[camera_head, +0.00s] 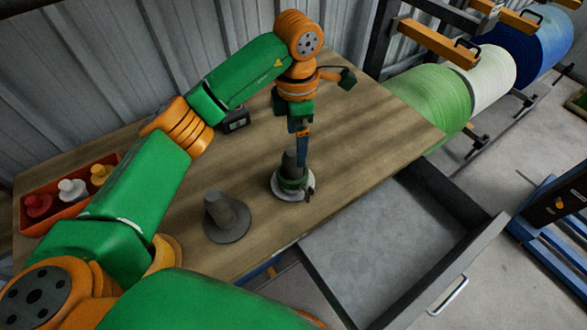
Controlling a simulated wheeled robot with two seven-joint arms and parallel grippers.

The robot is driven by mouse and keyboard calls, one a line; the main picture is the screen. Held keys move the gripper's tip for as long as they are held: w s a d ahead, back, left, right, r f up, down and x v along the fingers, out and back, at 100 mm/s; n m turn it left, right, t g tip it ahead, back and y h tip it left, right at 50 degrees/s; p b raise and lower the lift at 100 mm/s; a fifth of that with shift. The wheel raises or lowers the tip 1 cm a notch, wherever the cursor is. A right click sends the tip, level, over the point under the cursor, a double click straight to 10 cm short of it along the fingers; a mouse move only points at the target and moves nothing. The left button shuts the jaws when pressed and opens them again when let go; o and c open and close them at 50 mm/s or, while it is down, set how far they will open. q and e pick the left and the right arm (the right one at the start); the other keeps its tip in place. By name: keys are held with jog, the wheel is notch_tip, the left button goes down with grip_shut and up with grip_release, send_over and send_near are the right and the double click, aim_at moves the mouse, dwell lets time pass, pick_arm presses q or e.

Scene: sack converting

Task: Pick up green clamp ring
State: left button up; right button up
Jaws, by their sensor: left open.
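The green clamp ring (292,184) sits low around a dark grey post on a pale round base (280,193), on the wooden table. My left gripper (301,160) points down at the top of this post, just above the ring. Its jaws are open, and the fingers partly cover the post. I cannot tell whether the fingertips touch the ring. My right gripper is not in view.
A second grey post with a round base (227,217) stands to the left. An orange tray (62,222) holds red, white and yellow items. A small dark device (235,120) lies behind. An open grey drawer (390,235) juts out at right. Green, white and blue rolls (437,98) hang beyond.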

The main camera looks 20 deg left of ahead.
aim_at(295, 151)
pick_arm(q)
jog(key=f+b, duration=0.1)
jog(key=f, duration=0.1)
jog(key=f+b, duration=0.1)
jog(key=shift+s+f+b, duration=0.3)
jog(key=shift+f+b, duration=0.05)
jog(key=shift+f, duration=0.05)
jog(key=shift+w+f, duration=0.15)
jog(key=shift+f, duration=0.1)
jog(key=f, duration=0.2)
jog(key=f+p, duration=0.1)
jog(key=f, duration=0.1)
jog(key=f+p, duration=0.1)
jog(key=f, duration=0.1)
jog(key=shift+s+a+f, duration=0.1)
jog(key=shift+s+a, duration=0.2)
jog(key=shift+s, duration=0.05)
jog(key=shift+w+f, duration=0.1)
jog(key=shift+f, duration=0.05)
grip_shut()
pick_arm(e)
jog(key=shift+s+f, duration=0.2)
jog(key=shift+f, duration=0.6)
